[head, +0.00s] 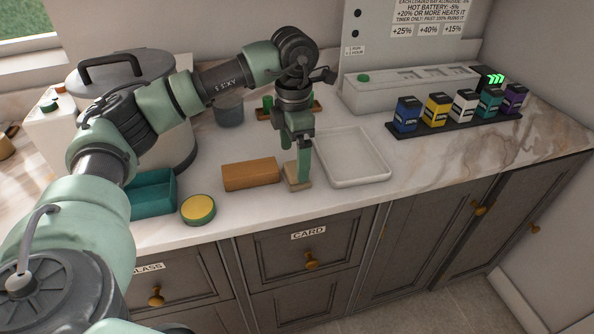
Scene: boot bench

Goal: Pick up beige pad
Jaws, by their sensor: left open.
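A small beige pad (291,171) lies on the marble counter, between an orange-brown block and a white tray. My left gripper (302,180) points down right at the pad, and its fingers hide part of it. The gripper is open. I cannot tell whether its fingers touch the pad or stand around it. My right gripper is not in view.
The orange-brown block (250,174) is close on the left, and the shallow white tray (377,176) close on the right. A teal bin (152,196) and a round yellow-topped tin (198,208) stand further left. Several coloured boxes (436,110) line a dark rack behind right.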

